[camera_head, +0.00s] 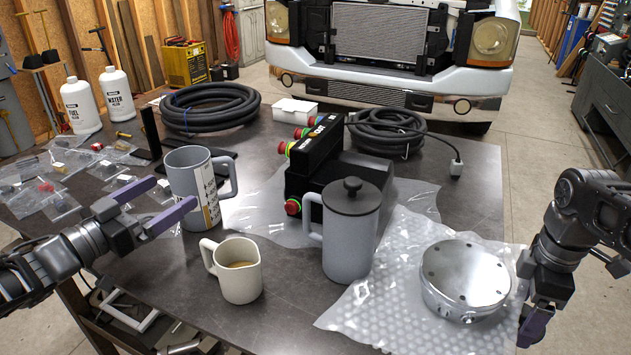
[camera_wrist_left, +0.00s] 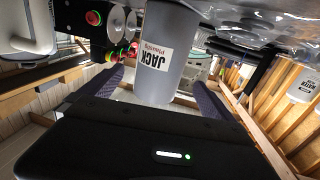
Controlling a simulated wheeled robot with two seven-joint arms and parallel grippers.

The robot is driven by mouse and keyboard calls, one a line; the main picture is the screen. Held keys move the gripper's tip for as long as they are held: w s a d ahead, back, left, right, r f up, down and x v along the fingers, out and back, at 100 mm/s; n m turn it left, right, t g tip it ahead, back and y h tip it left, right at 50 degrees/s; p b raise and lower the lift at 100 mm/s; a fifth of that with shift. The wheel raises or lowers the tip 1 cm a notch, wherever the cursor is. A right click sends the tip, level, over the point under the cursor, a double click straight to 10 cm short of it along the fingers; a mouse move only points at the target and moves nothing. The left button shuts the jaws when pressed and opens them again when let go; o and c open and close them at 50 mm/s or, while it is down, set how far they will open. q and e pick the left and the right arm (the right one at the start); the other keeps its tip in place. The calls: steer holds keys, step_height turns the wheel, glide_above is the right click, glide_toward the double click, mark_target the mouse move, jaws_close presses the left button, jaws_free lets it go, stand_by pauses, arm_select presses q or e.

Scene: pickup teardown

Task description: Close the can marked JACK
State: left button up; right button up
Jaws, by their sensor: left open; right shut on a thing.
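The can marked JACK is a grey, handled can (camera_head: 187,165) standing upright at the left centre of the table. Its top looks open, with no lid seen on it. Its JACK label shows in the left wrist view (camera_wrist_left: 152,58). My left gripper (camera_head: 172,196) is open at the can's left side. In the left wrist view its fingers lie on either side of the can, with gaps. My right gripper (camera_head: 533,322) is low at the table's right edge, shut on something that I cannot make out. A grey pot (camera_head: 350,235) with a black knobbed lid (camera_head: 352,197) stands right of centre.
A cream jug (camera_head: 238,280) with brown liquid stands in front of the can. A round metal housing (camera_head: 465,275) sits on bubble wrap at the right. A black switch box (camera_head: 318,150), hoses (camera_head: 210,108), white bottles (camera_head: 117,95) and small bagged parts (camera_head: 45,188) lie farther back.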

mark_target(194, 177)
arm_select(q)
steer(key=shift+x, duration=1.2)
steer(key=shift+x, duration=2.6)
arm_select(e)
steer(key=shift+f, duration=0.15)
arm_select(q)
steer(key=shift+f, duration=0.1)
steer(key=shift+s, duration=0.1)
steer(key=shift+c, duration=0.3)
steer(key=c, duration=1.8)
steer(key=shift+c, duration=0.4)
step_height(194, 177, up, 10)
steer(key=p, duration=0.2)
arm_select(e)
steer(key=shift+r, duration=1.3)
